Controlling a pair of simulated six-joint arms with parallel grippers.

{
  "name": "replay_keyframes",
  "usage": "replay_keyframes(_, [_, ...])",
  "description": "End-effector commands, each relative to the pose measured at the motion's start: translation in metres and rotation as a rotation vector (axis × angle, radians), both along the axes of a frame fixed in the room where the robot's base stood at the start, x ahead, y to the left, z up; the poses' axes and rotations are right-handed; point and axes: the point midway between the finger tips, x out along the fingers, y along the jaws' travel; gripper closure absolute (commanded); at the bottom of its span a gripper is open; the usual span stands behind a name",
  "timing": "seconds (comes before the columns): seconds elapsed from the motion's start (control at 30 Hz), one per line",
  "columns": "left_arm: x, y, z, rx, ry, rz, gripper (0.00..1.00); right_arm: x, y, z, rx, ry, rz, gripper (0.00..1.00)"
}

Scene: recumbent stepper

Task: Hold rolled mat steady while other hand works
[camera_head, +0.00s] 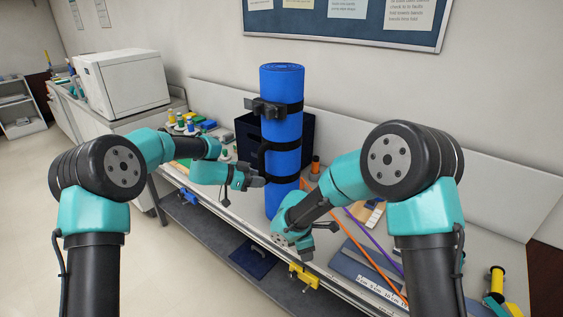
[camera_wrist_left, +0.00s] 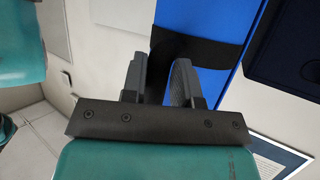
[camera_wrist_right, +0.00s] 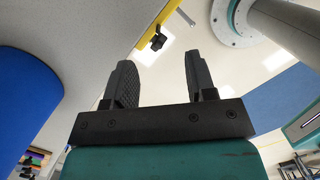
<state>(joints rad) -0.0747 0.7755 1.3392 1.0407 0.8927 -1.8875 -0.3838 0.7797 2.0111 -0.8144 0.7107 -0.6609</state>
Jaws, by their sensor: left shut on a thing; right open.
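The blue rolled mat (camera_head: 283,120) stands upright on the bench, bound by black straps, with a black buckle (camera_head: 268,108) near its top. A black handle (camera_head: 262,158) curves out from its left side. My left gripper (camera_head: 258,181) is at the mat's left side, shut on the handle; in the left wrist view the fingers (camera_wrist_left: 160,82) close around a dark strap-like part against the blue mat (camera_wrist_left: 200,25). My right gripper (camera_head: 322,243) is open and empty, low to the right of the mat's base. In the right wrist view its fingers (camera_wrist_right: 158,82) are apart, with the mat (camera_wrist_right: 25,85) at left.
A yellow clamp (camera_head: 303,277) sits on the bench's front edge near my right gripper. A dark bin (camera_head: 247,135) stands behind the mat. Orange and purple bands (camera_head: 362,225) lie at right. A white box-shaped machine (camera_head: 122,80) and small coloured items stand at left.

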Motion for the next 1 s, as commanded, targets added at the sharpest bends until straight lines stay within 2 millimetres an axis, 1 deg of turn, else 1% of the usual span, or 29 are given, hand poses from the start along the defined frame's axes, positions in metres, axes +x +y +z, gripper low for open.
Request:
replay_keyframes(0.03, [-0.001, -0.001, -0.001, -0.001, 0.003, -0.002, 1.00, 0.011, 0.010, 0.016, -0.030, -0.029, 0.057, 0.49])
replay_keyframes(0.17, [-0.001, -0.001, -0.001, -0.001, 0.003, -0.002, 1.00, 0.034, 0.030, 0.056, -0.118, -0.092, 0.192, 0.49])
replay_keyframes(0.2, [-0.001, -0.001, -0.001, -0.001, 0.003, -0.002, 1.00, 0.040, 0.036, 0.069, -0.145, -0.110, 0.229, 0.49])
replay_keyframes(0.37, [-0.001, -0.001, -0.001, -0.001, 0.003, -0.002, 1.00, 0.060, 0.061, 0.121, -0.258, -0.183, 0.361, 0.49])
replay_keyframes(0.5, [-0.001, -0.001, -0.001, -0.001, 0.003, -0.002, 1.00, 0.072, 0.082, 0.169, -0.357, -0.247, 0.454, 0.49])
replay_keyframes(0.63, [-0.001, -0.001, -0.001, -0.001, 0.003, -0.002, 1.00, 0.079, 0.102, 0.215, -0.446, -0.304, 0.523, 0.49])
replay_keyframes(0.77, [-0.001, -0.001, -0.001, -0.001, 0.003, -0.002, 1.00, 0.081, 0.121, 0.261, -0.537, -0.359, 0.576, 0.49])
replay_keyframes(0.9, [-0.001, -0.001, -0.001, -0.001, 0.003, -0.002, 1.00, 0.079, 0.140, 0.311, -0.632, -0.414, 0.619, 0.49])
replay_keyframes(0.97, [-0.001, -0.001, -0.001, -0.001, 0.003, -0.002, 1.00, 0.076, 0.148, 0.333, -0.672, -0.437, 0.633, 0.49])
replay_keyframes(1.0, [-0.001, -0.001, -0.001, -0.001, 0.003, -0.002, 1.00, 0.074, 0.153, 0.347, -0.699, -0.450, 0.639, 0.49])
